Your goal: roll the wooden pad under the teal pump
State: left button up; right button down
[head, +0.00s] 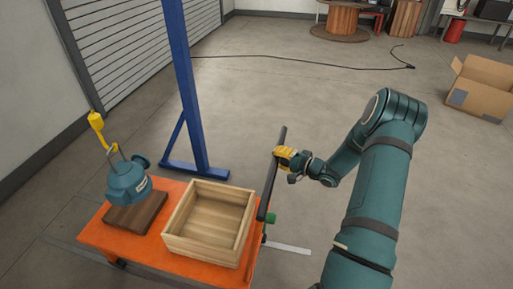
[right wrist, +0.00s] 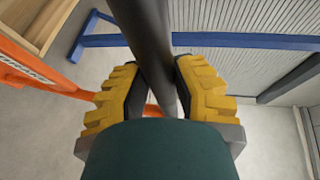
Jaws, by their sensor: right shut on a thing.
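The teal pump (head: 128,182) is at the left end of the orange cart, with a metal loop at its top. The dark brown wooden pad (head: 150,208) lies flat on the cart beneath it; I cannot tell whether the pump's base touches the pad. My right gripper (head: 284,157) is shut around a long dark bar (head: 269,187) at the cart's right end. In the right wrist view the bar (right wrist: 152,50) passes between the yellow fingers (right wrist: 152,95). My left gripper is not in view.
An open wooden box (head: 238,252) stands on the orange cart (head: 93,232), right of the pad. A yellow hook piece (head: 97,121) hangs above the pump. A blue post (head: 186,90) stands behind the cart. A cable (head: 290,60) and cardboard box (head: 480,88) lie farther back.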

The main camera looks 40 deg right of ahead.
jog(key=shift+s+d+p, duration=0.35)
jog(key=shift+s+d, duration=0.9)
jog(key=shift+s, duration=0.3)
jog(key=shift+w, duration=0.1)
jog(key=c, duration=1.1)
grip_release()
jog(key=o, duration=0.4)
jog(key=shift+w+f, duration=0.15)
jog(key=shift+s, duration=0.2)
jog(key=v, duration=1.1)
jog(key=shift+s+d, duration=0.1)
jog(key=shift+s, duration=0.25)
jog(key=shift+s, duration=0.1)
